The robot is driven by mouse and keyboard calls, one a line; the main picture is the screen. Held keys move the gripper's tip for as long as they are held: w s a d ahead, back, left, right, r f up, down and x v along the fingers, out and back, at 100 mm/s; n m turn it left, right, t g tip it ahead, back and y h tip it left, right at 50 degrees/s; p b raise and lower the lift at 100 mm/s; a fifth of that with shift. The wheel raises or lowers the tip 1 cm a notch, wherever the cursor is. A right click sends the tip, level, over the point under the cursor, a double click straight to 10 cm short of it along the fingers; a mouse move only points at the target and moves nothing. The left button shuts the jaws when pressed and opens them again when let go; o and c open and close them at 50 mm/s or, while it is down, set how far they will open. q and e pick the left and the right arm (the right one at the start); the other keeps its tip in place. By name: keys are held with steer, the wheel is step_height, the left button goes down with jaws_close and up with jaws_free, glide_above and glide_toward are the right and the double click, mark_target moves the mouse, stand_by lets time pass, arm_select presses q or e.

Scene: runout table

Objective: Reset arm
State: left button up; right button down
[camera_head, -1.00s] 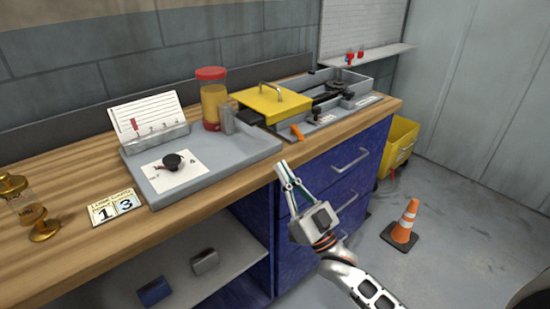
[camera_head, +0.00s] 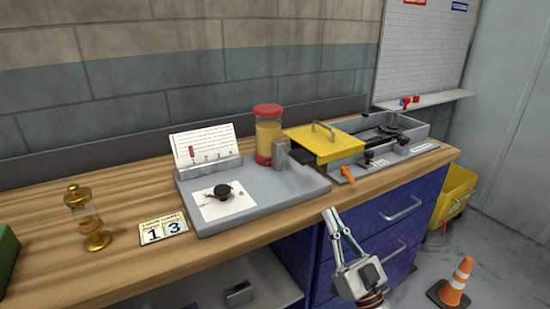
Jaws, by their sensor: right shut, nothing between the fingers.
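My right gripper (camera_head: 331,214) is in front of the bench's front edge, close to the near right corner of the grey tray (camera_head: 290,190). Its slim fingers are shut and point up and to the left, with nothing between them. Only the gripper and a little of the wrist show at the bottom of the picture. My left gripper is not in view.
The wooden bench (camera_head: 120,262) holds a brass lamp-like object (camera_head: 88,220), number cards (camera_head: 163,229), a red-lidded jar (camera_head: 268,135), and a grey box (camera_head: 420,130) with a yellow lid (camera_head: 325,145). A traffic cone (camera_head: 455,283) and yellow bin (camera_head: 453,195) stand right.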

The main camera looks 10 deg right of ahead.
steer(key=s+a+f+g+h+p, duration=0.1)
steer(key=s+f+g+h+p, duration=0.15)
steer(key=f, duration=0.45)
steer(key=s+a+f+g+h+p, duration=0.1)
steer(key=s+a+f+g, duration=0.2)
steer(key=f, duration=0.4)
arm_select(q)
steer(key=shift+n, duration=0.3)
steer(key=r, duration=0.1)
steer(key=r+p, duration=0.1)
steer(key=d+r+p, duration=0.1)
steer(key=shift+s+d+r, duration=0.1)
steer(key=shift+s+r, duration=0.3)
arm_select(e)
steer(key=s+d+f+g+h, duration=0.2)
steer(key=s+f+g, duration=0.6)
steer(key=s+f, duration=0.8)
steer(key=s, duration=0.4)
steer(key=shift+f+h, duration=0.25)
steer(key=shift+h, duration=0.1)
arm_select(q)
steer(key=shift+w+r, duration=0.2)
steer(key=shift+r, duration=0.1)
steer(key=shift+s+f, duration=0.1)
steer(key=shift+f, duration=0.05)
arm_select(e)
steer(key=shift+w, duration=0.1)
